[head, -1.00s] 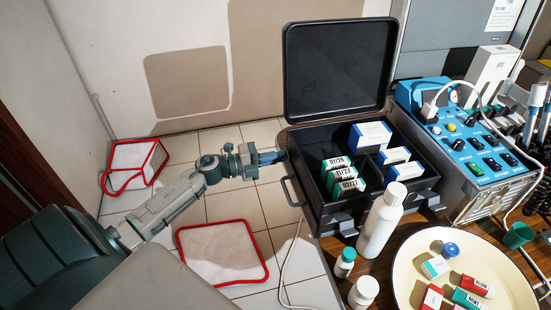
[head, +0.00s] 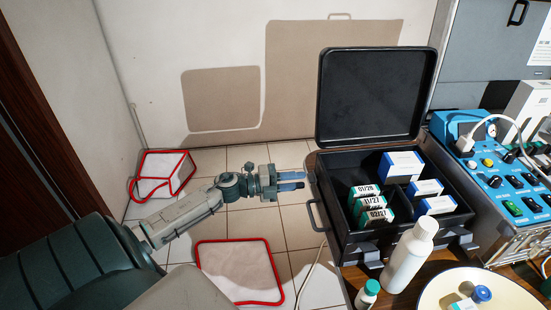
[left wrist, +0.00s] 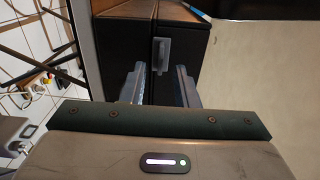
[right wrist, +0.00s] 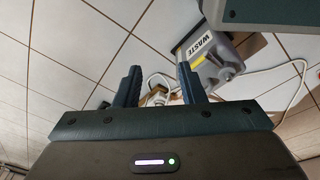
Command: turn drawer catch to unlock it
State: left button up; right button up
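The black case (head: 345,240) stands open on the wooden surface, its lid raised and several boxes inside. In the left wrist view a grey catch (left wrist: 162,55) sits on the dark case wall, lengthwise along a seam. I cannot make out this catch in the head view. My left gripper (head: 303,181) is just left of the case's side, near its handle (head: 315,215). In the left wrist view its fingers (left wrist: 160,85) are open and empty, spread to either side of the catch and short of it. My right gripper (right wrist: 158,85) is open and empty above the tiled floor.
A white bottle (head: 408,258) stands close in front of the case, with a cream tray (head: 440,295) beside it. A blue control unit (head: 500,180) is at the right. Below my right gripper are a waste container (right wrist: 212,65) and a white cable.

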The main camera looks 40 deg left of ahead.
pick_arm(q)
jog(key=v, duration=0.8)
jog(key=shift+s+a, duration=0.2)
jog(key=shift+s, duration=0.05)
pick_arm(e)
jog(key=shift+s+f, duration=0.25)
jog(key=shift+f, duration=0.1)
pick_arm(q)
jog(key=shift+f, duration=0.1)
